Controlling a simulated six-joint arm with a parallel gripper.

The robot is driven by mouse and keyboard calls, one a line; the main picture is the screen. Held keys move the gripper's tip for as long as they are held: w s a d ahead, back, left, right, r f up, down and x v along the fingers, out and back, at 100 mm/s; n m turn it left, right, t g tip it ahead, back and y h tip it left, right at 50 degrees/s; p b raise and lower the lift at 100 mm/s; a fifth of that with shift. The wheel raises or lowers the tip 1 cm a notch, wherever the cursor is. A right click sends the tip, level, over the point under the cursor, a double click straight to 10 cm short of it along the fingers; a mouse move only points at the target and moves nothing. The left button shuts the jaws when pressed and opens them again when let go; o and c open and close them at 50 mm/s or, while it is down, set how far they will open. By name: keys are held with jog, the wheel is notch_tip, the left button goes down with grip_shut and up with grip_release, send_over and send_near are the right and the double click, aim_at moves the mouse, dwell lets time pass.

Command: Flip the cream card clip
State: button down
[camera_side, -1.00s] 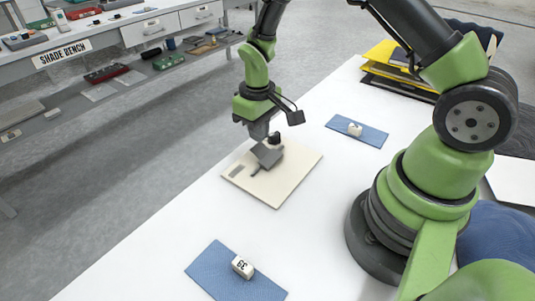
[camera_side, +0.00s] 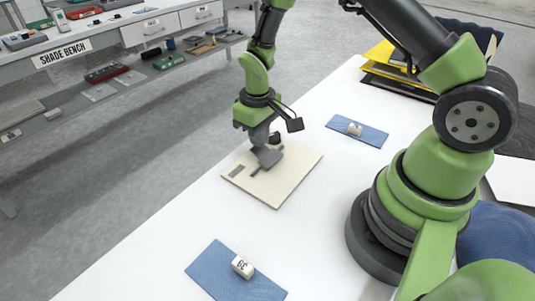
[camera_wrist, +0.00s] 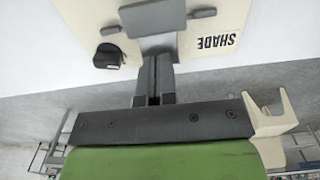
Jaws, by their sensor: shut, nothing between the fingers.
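The cream card (camera_side: 285,182) lies flat on the white table. It also fills the top of the wrist view (camera_wrist: 210,45), with the word SHADE on its right part. Its grey clip (camera_side: 268,158) has a wide plate and shows in the wrist view (camera_wrist: 150,17) with a small dark tab on each side. My gripper (camera_side: 263,144) is shut and empty, pointing down over the clip. In the wrist view, the closed fingers (camera_wrist: 154,62) reach the clip's lower edge; I cannot tell whether they touch. They hide part of the clip in the side view.
A small black object (camera_wrist: 108,56) sits beside the clip. A blue mat (camera_side: 225,272) bears a numbered white block (camera_side: 242,266); another blue mat (camera_side: 372,136) bears a white block (camera_side: 354,129). Yellow folders (camera_side: 382,53) lie behind. The shade bench (camera_side: 100,42) stands across the aisle.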

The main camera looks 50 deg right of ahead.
jog(key=shift+f, duration=0.9)
jog(key=shift+r, duration=3.55)
jog(key=shift+r, duration=0.1)
notch_tip(320, 180, up, 7)
jog(key=t, duration=0.1)
send_over(261, 154)
jog(key=s+a+r+m+t, duration=0.25)
jog(key=s+r, duration=0.25)
jog(key=r, duration=0.4)
jog(key=s+a+r+m+t+y, duration=0.1)
jog(key=s+r, duration=0.4)
jog(key=s, duration=0.6)
jog(key=t+y, duration=0.1)
jog(key=t, duration=0.1)
jog(key=shift+s+a+r+t, duration=0.15)
jog(key=shift+s+a+t, duration=0.1)
jog(key=shift+s+t, duration=0.1)
